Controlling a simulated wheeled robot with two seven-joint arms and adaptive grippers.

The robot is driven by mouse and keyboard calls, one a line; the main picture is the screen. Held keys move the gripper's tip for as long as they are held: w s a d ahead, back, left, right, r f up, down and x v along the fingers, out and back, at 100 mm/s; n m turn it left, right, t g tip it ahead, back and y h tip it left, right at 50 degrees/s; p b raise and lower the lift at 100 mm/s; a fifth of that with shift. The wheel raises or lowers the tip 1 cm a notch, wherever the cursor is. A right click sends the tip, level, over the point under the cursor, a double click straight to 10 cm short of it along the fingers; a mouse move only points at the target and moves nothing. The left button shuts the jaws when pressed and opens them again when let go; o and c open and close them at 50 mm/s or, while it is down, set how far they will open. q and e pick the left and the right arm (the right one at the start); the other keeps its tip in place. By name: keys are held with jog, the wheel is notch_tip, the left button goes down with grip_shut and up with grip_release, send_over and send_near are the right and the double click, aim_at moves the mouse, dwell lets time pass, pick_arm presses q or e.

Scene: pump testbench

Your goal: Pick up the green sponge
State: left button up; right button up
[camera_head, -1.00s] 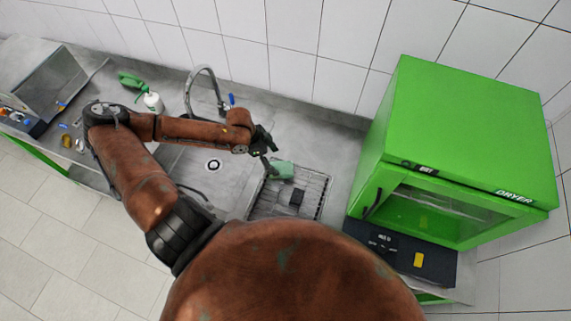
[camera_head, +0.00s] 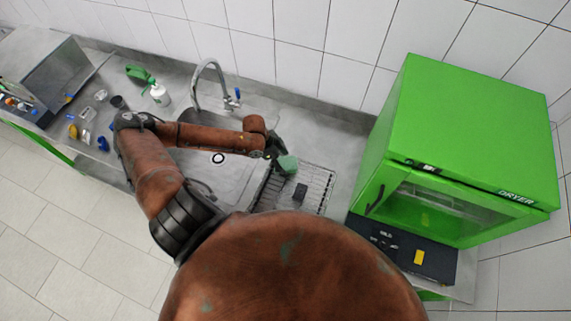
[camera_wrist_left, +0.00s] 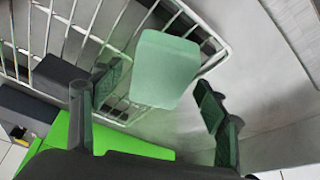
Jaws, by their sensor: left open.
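The green sponge (camera_head: 288,164) is a pale green block on the far part of the wire drying rack (camera_head: 325,190) in the head view. My right gripper is not in view.
A small dark block (camera_head: 300,192) lies on the rack. The sink basin (camera_head: 235,174) and curved faucet (camera_head: 212,80) are left of the rack. The green dryer (camera_head: 465,135) stands to the right. A spray bottle (camera_head: 159,94) and small parts are on the left counter.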

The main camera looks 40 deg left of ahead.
pick_arm(q)
jog(key=shift+f, duration=0.25)
dwell(0.3)
jog(key=shift+c, duration=0.5)
jog(key=c, duration=0.7)
jog(key=shift+c, duration=0.2)
